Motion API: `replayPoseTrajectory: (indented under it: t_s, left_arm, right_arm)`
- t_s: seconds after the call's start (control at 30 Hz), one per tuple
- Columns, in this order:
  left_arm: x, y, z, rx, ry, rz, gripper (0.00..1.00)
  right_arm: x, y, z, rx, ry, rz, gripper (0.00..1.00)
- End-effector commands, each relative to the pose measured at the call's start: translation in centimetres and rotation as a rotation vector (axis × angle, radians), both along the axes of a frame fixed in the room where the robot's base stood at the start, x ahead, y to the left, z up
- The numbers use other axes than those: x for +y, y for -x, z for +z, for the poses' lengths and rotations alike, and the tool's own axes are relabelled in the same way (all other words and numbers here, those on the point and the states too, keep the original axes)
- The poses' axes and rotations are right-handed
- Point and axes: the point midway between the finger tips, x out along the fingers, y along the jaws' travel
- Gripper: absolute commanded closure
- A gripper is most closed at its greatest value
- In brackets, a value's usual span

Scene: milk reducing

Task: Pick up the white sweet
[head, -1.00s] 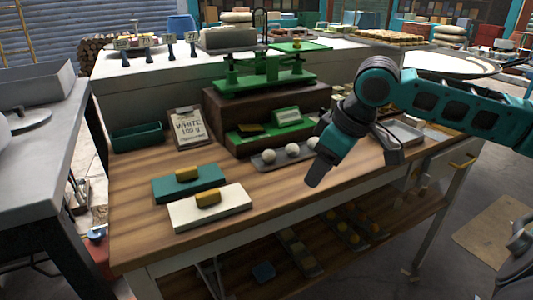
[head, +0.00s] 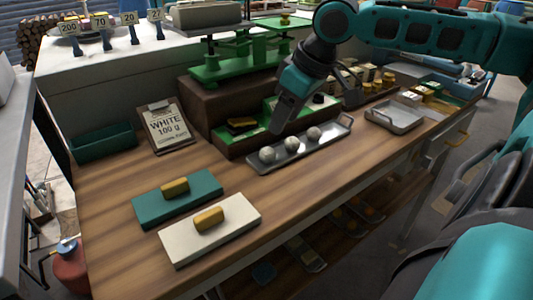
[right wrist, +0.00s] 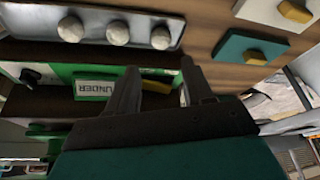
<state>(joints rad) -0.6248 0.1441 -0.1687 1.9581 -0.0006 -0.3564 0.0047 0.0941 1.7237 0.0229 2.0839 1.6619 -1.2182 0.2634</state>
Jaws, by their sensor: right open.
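Three round whitish sweets lie in a row on a grey metal tray (head: 335,137): a left one (head: 267,154), a middle one (head: 290,144) and a right one (head: 313,133). In the right wrist view the sweets show at the top left (right wrist: 117,31), on their tray (right wrist: 25,37). My right gripper (head: 282,122) is open and empty, pointing down just behind the sweets in the head view. Its two fingers (right wrist: 158,87) show apart in the right wrist view, with no sweet between them. My left gripper is not in view.
A green balance scale (head: 240,62) stands on a brown block behind the tray. A "WHITE 100 g" clipboard (head: 168,127), a teal block (head: 177,204) and a cream block (head: 235,235) with yellow tops are to the left. An empty grey tray (head: 395,120) is right. Front table wood is clear.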

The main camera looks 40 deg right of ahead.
Motion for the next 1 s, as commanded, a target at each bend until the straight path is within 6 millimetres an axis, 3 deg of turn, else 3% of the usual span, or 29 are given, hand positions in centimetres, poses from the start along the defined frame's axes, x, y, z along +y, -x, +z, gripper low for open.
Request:
replayPoseTrajectory:
  t_s: [0.3, 0.67, 1.0]
  left_arm:
    - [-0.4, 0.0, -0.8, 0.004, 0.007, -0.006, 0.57]
    - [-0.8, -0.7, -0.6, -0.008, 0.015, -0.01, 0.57]
    - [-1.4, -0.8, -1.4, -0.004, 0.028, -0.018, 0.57]
  right_arm:
    - [0.3, -1.0, -3.2, 0.004, 0.003, 0.0, 0.49]
    - [0.5, -1.8, -4.9, 0.001, 0.0, 0.0, 0.49]
    - [1.0, -2.7, -9.0, 0.002, 0.002, 0.001, 0.49]
